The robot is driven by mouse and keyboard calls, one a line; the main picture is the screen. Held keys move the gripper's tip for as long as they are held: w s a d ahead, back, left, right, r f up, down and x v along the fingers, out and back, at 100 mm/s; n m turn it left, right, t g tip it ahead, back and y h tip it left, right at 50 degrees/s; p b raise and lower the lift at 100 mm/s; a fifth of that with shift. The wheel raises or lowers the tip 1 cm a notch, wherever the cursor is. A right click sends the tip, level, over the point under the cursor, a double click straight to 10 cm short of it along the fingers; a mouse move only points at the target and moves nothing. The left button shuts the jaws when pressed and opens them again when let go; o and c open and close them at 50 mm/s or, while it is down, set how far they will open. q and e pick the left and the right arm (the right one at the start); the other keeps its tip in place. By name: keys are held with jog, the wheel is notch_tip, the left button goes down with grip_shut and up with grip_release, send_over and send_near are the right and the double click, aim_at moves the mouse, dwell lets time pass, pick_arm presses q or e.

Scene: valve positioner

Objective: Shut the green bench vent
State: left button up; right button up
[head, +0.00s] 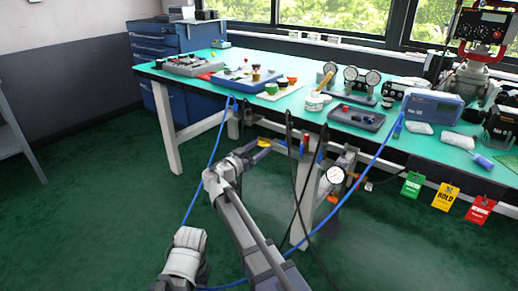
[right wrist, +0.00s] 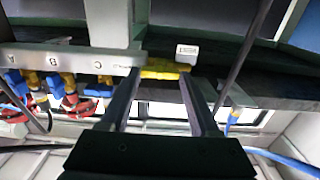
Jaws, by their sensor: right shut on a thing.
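The green-topped bench (head: 215,92) runs across the head view. Under its front edge is a yellow lever (head: 264,142), which I take to be the vent's handle. My right gripper (head: 250,150) reaches up to it from below. In the right wrist view, the yellow lever (right wrist: 165,70) lies crosswise between the fingertips of my right gripper (right wrist: 163,78), which is shut on it. A small white label (right wrist: 187,50) hangs just behind it. The valve body is mostly hidden. My left gripper is not in view.
Several blue and yellow valves with red parts (right wrist: 70,95) sit left of the gripper under a grey rail (right wrist: 60,57). A blue hose (head: 215,150) and black cables (head: 292,165) hang close by. A pressure gauge (head: 335,175) is to the right.

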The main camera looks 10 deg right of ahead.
jog(key=c, duration=0.6)
jog(key=shift+o, duration=0.2)
jog(key=shift+n, duration=0.4)
jog(key=n, duration=0.8)
jog(key=shift+n, duration=4.7)
